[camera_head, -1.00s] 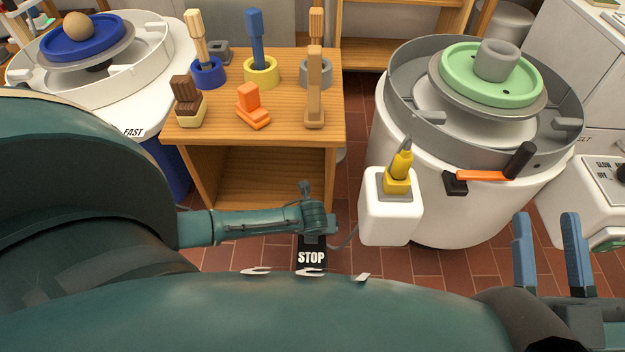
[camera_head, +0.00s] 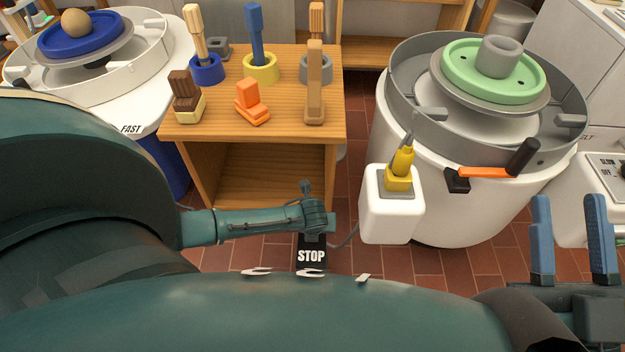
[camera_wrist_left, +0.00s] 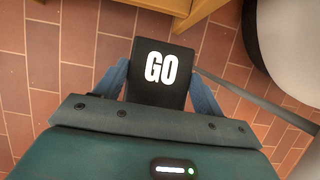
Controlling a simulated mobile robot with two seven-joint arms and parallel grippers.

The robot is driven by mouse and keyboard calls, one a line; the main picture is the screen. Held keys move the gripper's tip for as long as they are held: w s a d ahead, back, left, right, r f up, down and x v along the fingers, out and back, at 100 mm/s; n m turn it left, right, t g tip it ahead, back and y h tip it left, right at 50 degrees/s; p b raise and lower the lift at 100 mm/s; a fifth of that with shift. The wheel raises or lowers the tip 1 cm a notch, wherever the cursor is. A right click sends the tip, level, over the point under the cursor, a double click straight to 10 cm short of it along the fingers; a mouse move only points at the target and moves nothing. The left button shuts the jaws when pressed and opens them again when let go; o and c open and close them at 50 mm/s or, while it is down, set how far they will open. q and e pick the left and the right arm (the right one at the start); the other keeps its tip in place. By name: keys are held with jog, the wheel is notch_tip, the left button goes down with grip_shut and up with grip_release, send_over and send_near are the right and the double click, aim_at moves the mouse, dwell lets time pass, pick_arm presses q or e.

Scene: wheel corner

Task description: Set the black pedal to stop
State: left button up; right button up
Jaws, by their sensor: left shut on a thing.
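The black pedal (camera_head: 311,257) lies on the tiled floor in the middle of the head view, with its STOP end showing. In the left wrist view its GO end (camera_wrist_left: 160,72) faces up between the blue fingers. My left gripper (camera_wrist_left: 160,80) is shut on the pedal, one finger along each side. In the head view my left wrist and arm come in low from the left and hide the far part of the pedal. My right gripper (camera_head: 569,205) is open and empty at the lower right.
A wooden shelf table (camera_head: 260,120) with several tools stands behind my left arm. A potter's wheel (camera_head: 455,200) with a green disc stands at the right, with a white box (camera_head: 390,222) on its side. A cable runs from the pedal. Another wheel (camera_head: 110,95) stands at the left.

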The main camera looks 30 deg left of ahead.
pick_arm(q)
jog(key=c, duration=0.5)
jog(key=shift+r, duration=0.1)
jog(key=shift+s+r+p, duration=0.15)
jog(key=shift+r+p, duration=0.05)
jog(key=shift+p, duration=0.4)
jog(key=shift+s+d+r+t+y+p, duration=0.15)
jog(key=shift+t+y+p, duration=0.2)
jog(key=shift+t+p, duration=0.2)
jog(key=shift+s+r+t+y+p, duration=0.1)
jog(key=shift+t+y+p, duration=0.3)
jog(key=shift+t, duration=0.25)
jog(key=shift+s+d+t+y, duration=0.15)
jog(key=shift+t+y, duration=0.1)
jog(key=shift+t, duration=0.25)
jog(key=shift+s+r+t+y, duration=0.1)
jog(key=shift+r+t+y, duration=0.1)
jog(key=shift+t+y, duration=0.15)
pick_arm(e)
jog(key=shift+s+a+f+m+g+h, duration=0.1)
jog(key=shift+s+f+m+g+h, duration=0.15)
jog(key=shift+f+m+h, duration=0.3)
jog(key=shift+s+d+f+m+g+h, duration=0.1)
jog(key=shift+s+f+m+g+h, duration=0.25)
jog(key=shift+f, duration=0.4)
jog(key=shift+s+a+f+m+g+h, duration=0.1)
jog(key=shift+s+f+m+g+h, duration=0.1)
jog(key=shift+f+m+h, duration=0.4)
pick_arm(q)
jog(key=o, duration=1.4)
